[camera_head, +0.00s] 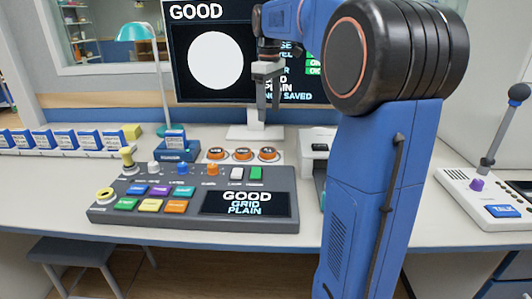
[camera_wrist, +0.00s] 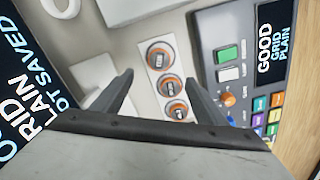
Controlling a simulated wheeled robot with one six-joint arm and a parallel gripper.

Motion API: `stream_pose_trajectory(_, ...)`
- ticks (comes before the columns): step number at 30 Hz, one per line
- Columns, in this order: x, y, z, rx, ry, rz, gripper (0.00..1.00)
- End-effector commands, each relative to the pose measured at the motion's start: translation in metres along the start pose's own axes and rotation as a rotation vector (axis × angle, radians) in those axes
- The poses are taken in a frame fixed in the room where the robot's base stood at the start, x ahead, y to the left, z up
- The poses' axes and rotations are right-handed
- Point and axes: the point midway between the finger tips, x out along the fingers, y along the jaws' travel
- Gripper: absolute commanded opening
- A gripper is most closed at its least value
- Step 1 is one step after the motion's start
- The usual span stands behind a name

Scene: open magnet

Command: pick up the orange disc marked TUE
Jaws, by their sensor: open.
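Three orange discs with dark, marked tops lie in a row on a white strip: a left disc (camera_head: 216,154), a middle disc (camera_head: 242,154) and a right disc (camera_head: 268,154). The lettering is too small to tell which says TUE. My gripper (camera_head: 267,103) is open and empty, pointing down in front of the monitor, above the discs. In the wrist view its fingertips (camera_wrist: 158,77) spread either side of the row.
A grey console (camera_head: 190,212) with coloured buttons and a screen stands just in front of the discs. The monitor (camera_head: 210,60) and its white stand (camera_head: 247,132) are behind. A blue card holder (camera_head: 178,152) is left, a white device (camera_head: 318,150) right.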

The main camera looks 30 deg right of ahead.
Motion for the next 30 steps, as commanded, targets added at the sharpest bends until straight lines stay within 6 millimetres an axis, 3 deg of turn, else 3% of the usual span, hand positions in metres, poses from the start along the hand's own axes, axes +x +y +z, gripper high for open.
stream_pose_trajectory(12, 0.073, 0.0, 0.0, 0.0, -0.001, -0.002, 0.66)
stream_pose_trajectory(23, 0.1, 0.0, -0.001, 0.0, -0.001, -0.001, 0.66)
stream_pose_trajectory(30, 0.132, 0.001, -0.004, 0.001, -0.001, -0.001, 0.66)
